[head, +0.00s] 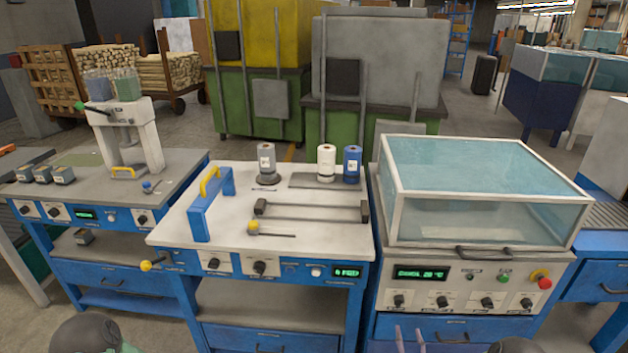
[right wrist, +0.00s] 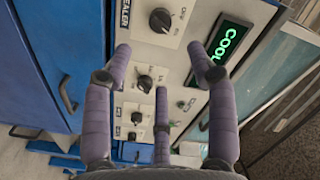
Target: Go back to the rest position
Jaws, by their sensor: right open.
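My right gripper (head: 410,337) shows only its purple fingertips at the bottom edge of the head view, in front of the right-hand cabinet. In the right wrist view, my right gripper (right wrist: 160,62) has its three fingers spread apart with nothing between them. Its fingers point toward a control panel with knobs (right wrist: 145,82) and a green lit display (right wrist: 222,50). I cannot tell the gap between the fingertips and the panel. My left gripper is not in view.
The middle blue bench (head: 220,240) carries a grey spool (head: 266,160), a white spool (head: 326,160) and a blue spool (head: 352,163). A clear-lidded cabinet (head: 437,253) stands at the right. A press (head: 127,130) stands on the left bench. Bare floor (head: 590,330) shows at lower right.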

